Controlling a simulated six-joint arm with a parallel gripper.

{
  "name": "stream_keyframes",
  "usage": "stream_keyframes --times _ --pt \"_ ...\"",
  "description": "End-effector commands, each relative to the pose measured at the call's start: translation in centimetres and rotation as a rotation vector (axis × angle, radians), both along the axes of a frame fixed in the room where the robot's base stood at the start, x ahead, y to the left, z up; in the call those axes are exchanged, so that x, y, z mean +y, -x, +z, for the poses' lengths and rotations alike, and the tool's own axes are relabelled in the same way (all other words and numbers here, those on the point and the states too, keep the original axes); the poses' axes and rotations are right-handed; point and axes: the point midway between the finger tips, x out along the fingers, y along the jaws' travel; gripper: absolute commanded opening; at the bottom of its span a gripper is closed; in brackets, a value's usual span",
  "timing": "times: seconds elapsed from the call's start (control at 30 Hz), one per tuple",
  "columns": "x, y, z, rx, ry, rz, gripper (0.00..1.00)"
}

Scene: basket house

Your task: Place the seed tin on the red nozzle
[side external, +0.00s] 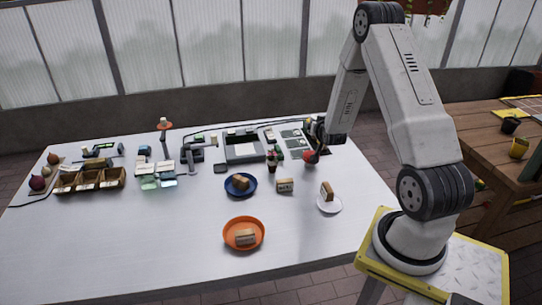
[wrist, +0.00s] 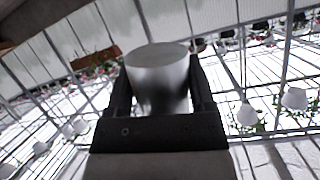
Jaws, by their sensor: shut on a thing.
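My gripper (wrist: 160,85) is shut on a plain silver-grey cylinder, which looks like the seed tin (wrist: 158,75). The tin sits between the two dark fingers, its round end facing away from the palm. In the side view my gripper (side external: 316,132) is over the back right of the white table, and the tin cannot be made out there. A small red rounded thing (side external: 310,157) shows just below my gripper; it may be the red nozzle, but it is too small to be sure.
A blue bowl (side external: 228,192), an orange bowl (side external: 228,244) and a white plate (side external: 334,208) each hold a small box. Another box (side external: 285,185) stands between them. A wooden crate (side external: 64,186) is far left. The table's front left is clear.

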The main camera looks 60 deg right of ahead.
Motion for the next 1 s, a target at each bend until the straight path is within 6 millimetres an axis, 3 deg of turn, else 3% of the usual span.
stream_keyframes --times 0.3,0.67,1.0 --pt "0.0 0.0 -3.4 0.001 -0.001 0.0 0.02" --pt "0.0 0.0 -4.1 0.0 0.0 0.0 0.02" --pt "0.0 0.0 -6.8 0.001 -0.001 0.0 0.02"
